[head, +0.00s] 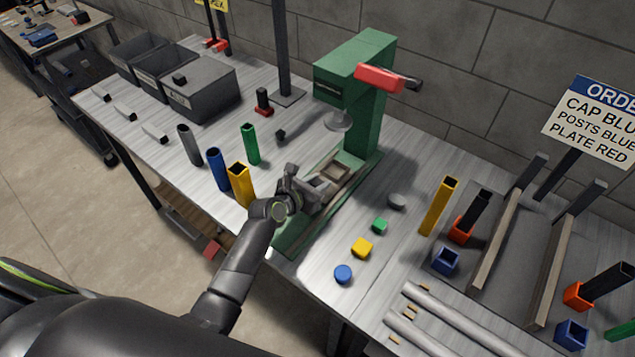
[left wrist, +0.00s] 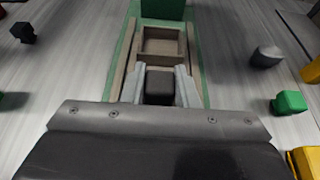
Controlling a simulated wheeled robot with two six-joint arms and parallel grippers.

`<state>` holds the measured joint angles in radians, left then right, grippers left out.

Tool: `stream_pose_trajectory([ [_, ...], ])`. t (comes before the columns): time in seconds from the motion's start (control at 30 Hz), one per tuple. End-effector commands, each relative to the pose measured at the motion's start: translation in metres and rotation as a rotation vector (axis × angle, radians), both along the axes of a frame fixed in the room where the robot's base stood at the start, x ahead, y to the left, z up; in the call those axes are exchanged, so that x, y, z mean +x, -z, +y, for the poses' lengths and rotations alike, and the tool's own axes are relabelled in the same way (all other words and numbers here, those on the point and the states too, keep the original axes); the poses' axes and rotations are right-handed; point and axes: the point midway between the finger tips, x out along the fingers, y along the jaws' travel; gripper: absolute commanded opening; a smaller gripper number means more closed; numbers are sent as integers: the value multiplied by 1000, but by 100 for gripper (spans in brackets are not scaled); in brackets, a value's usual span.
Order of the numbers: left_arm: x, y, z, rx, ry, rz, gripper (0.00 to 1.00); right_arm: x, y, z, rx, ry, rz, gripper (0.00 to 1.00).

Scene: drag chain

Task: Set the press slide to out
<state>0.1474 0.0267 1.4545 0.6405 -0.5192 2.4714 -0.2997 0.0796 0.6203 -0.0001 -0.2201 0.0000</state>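The green press (head: 368,105) stands on the table with a red-gripped lever (head: 380,78) and a round ram (head: 338,121) above its bed. The slide, a brown tray (head: 338,172), sits between the bed's rails near the column; it also shows in the left wrist view (left wrist: 161,43). The green front of the bed (head: 290,238) is clear of the tray. My left gripper (left wrist: 160,88) is at the tray's front end, its two grey fingers against both sides of a dark block, apparently the slide's handle (left wrist: 159,83). My right gripper is not in view.
Grey, blue, yellow (head: 241,186) and green posts stand left of the press. Small grey, green, yellow (head: 362,248) and blue pieces lie to its right. A fixture with rails (head: 500,240) and grey bins (head: 200,88) stand farther off.

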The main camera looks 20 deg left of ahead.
Motion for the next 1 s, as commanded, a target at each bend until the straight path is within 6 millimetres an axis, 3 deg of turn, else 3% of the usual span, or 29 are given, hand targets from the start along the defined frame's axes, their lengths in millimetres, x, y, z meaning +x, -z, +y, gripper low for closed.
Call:
stream_pose_trajectory([
  [0.1,0,0,0,0,0,0,0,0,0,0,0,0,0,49],
  [0.43,-11,-2,5,1,-1,2,0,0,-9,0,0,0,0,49],
  [0.7,-67,-3,25,1,-2,6,0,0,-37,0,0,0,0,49],
  [1.0,-129,-1,47,2,0,2,0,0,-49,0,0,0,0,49],
])
